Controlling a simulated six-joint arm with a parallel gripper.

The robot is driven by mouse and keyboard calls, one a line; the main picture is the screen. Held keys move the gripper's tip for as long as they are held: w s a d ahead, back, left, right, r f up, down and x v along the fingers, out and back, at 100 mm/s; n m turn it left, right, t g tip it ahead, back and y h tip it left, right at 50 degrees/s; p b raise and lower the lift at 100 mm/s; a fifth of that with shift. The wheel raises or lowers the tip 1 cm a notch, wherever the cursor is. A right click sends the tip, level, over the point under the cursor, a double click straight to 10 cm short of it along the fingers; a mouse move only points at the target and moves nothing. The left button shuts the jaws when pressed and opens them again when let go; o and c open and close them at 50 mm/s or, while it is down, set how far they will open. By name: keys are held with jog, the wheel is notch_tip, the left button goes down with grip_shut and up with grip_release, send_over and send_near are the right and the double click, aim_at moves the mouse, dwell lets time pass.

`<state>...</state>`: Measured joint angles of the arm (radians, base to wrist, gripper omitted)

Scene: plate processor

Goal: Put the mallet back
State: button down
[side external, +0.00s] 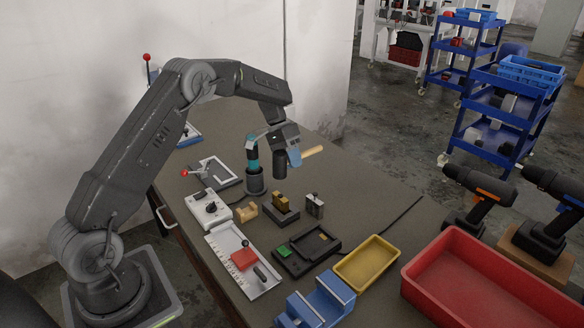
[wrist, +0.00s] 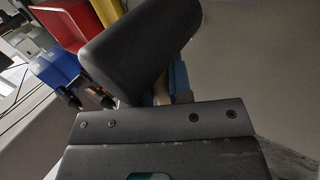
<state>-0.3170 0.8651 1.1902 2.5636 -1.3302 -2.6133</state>
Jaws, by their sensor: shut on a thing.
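The mallet has a dark cylindrical head (side external: 279,164) and a pale wooden handle (side external: 313,152). My gripper (side external: 294,158) is shut on the mallet's handle close to the head and holds it above the back part of the bench. The head hangs upright on the left of my fingers, and the handle sticks out to the right. In the wrist view the dark mallet head (wrist: 135,48) fills the upper middle, tilted. A bit of wooden handle (wrist: 161,90) shows beside my blue finger (wrist: 179,78). The rest of the handle is hidden there.
A dark round holder (side external: 255,183) with a teal and black tool stands just left of the mallet. Fixtures, a tan notched block (side external: 246,212), a yellow tray (side external: 367,264) and a red bin (side external: 437,291) lie nearer. The bench right of the mallet is clear.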

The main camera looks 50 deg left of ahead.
jog(key=shift+r, duration=0.25)
dwell(0.3)
